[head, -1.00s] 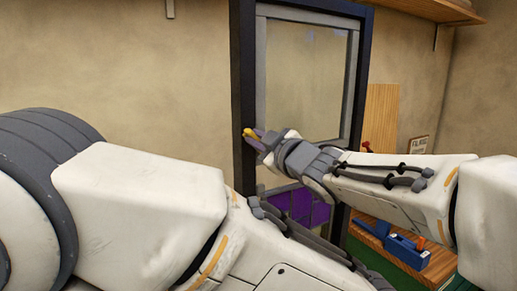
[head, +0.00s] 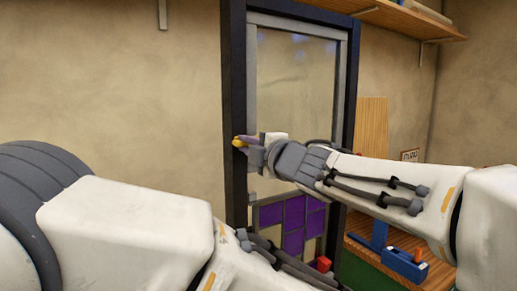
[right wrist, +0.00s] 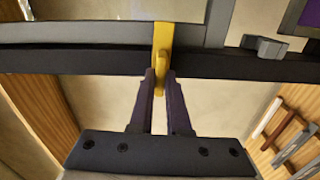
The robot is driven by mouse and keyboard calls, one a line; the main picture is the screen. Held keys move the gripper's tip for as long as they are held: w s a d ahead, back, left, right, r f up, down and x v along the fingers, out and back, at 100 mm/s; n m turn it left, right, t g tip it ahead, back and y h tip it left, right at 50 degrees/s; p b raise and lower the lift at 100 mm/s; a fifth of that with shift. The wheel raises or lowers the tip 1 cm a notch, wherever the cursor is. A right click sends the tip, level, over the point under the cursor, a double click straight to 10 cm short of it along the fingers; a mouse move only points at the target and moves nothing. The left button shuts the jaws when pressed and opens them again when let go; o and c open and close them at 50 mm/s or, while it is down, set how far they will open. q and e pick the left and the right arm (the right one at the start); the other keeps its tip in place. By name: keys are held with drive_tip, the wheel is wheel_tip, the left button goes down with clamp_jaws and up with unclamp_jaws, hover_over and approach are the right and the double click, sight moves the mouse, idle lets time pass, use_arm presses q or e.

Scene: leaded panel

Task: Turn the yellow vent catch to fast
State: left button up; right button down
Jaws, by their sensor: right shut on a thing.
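The yellow vent catch (head: 238,142) sits on the dark left upright of the tall window frame (head: 234,80). My right gripper (head: 250,146) reaches it from the right and is shut on it. In the right wrist view the catch (right wrist: 163,38) lies across the grey sash bar (right wrist: 100,34) and the dark frame bar. The two fingertips (right wrist: 160,76) close on its near end. In the head view the fingers partly hide the catch. My left arm crosses the lower left, with its gripper out of view.
Purple and pale leaded panes (head: 294,222) fill the lower part of the frame. A grey fitting (right wrist: 264,46) sits along the bars in the right wrist view. A blue tool (head: 405,262) stands lower right. A wooden shelf (head: 385,12) hangs above.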

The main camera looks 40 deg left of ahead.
drive_tip(key=shift+n, duration=0.4)
drive_tip(key=c, duration=0.9)
unclamp_jaws()
drive_tip(key=b+v, duration=0.3)
drive_tip(key=v, duration=0.7)
drive_tip(key=shift+s+d+f, duration=0.1)
drive_tip(key=shift+d, duration=0.05)
